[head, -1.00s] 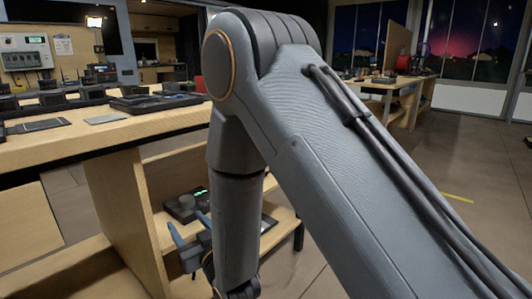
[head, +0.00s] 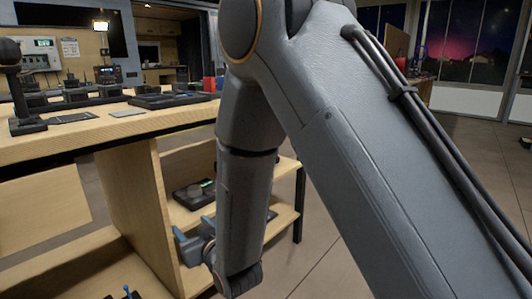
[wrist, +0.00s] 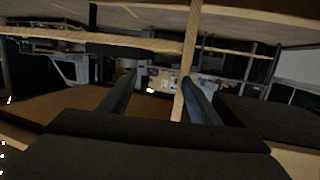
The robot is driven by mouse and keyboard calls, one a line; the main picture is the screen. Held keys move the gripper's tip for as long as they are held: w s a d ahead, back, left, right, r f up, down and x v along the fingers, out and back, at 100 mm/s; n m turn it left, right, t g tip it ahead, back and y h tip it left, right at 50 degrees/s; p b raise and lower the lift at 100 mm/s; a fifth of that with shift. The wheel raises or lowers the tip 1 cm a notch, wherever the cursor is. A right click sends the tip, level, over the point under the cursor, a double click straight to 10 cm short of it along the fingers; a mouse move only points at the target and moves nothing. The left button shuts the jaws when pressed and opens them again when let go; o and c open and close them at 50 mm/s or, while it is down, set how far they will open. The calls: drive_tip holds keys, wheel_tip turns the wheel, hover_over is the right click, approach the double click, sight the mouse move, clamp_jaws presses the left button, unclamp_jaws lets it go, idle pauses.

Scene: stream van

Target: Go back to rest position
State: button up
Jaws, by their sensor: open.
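My gripper (head: 184,246) hangs low at the end of my arm, in front of the wooden bench's open shelves in the head view. In the wrist view my gripper (wrist: 160,95) shows two dark fingers spread well apart with nothing between them. The gripper is open and empty. My arm's links fill the centre and right of the head view and hide part of the shelf and floor.
The wooden bench (head: 115,127) carries several dark devices and a black stand (head: 22,95). A dark device with a knob (head: 192,193) sits on the shelf (head: 285,216) close to my gripper. Open floor (head: 320,262) lies to the right.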

drive_tip(key=s+d+r+g+h, duration=0.2)
drive_tip(key=s+d+g+h, duration=0.15)
drive_tip(key=s+d, duration=0.45)
drive_tip(key=s+d+r+g+h, duration=0.15)
drive_tip(key=s+d+g, duration=0.35)
drive_tip(key=s, duration=0.7)
drive_tip(key=s+d+r+g+h, duration=0.1)
drive_tip(key=s+d+g+h, duration=0.25)
drive_tip(key=s+d, duration=0.45)
drive_tip(key=s+d+r+m+p, duration=0.1)
drive_tip(key=d+r+m+p, duration=0.2)
drive_tip(key=d+r+p, duration=0.6)
drive_tip(key=s+d+r+m+h+p, duration=0.1)
drive_tip(key=d+r+m+p, duration=0.3)
drive_tip(key=d+r+p, duration=0.5)
wheel_tip(320, 180, up, 8)
drive_tip(key=p, duration=1.3)
drive_tip(key=shift+d+r+g+p, duration=0.2)
drive_tip(key=shift+d+g+p, duration=0.1)
drive_tip(key=shift+p, duration=0.1)
drive_tip(key=shift+s+a, duration=0.1)
